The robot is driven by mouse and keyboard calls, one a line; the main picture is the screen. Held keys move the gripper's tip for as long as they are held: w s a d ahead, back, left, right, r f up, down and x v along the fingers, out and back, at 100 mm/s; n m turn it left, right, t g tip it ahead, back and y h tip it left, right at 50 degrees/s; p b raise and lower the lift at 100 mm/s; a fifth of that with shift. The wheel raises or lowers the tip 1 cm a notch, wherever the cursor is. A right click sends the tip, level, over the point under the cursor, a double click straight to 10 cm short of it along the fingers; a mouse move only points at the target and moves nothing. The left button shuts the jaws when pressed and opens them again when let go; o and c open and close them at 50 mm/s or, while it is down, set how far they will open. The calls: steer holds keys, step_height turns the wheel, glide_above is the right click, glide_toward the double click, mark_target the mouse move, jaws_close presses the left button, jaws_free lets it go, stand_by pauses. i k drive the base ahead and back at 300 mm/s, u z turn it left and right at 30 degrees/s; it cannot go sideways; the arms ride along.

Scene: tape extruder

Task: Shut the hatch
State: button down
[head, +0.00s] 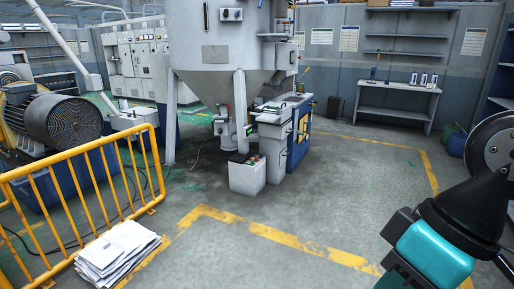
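A large grey hopper machine (222,40) stands at the centre back on legs. A flat rectangular panel (215,55) shows on its front. A white and blue cabinet (272,148) with yellow-edged parts on its side stands at its right foot. I cannot tell which part is the hatch, or whether any hatch is open. My arm comes in at the lower right with a black and teal end (435,250). It is far in front of the machine and touches nothing I can see. Its fingertips do not show clearly.
A yellow railing (85,185) runs along the left, with a stack of papers (118,250) at its foot. A white box (247,175) stands before the machine. A table (398,100) is against the back wall. The floor within the yellow lines is clear.

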mark_target(287, 54)
steer(key=u, duration=0.3)
steer(key=i, duration=2.55)
steer(key=z, duration=0.15)
steer(key=i, duration=2.4)
steer(key=z, duration=0.4)
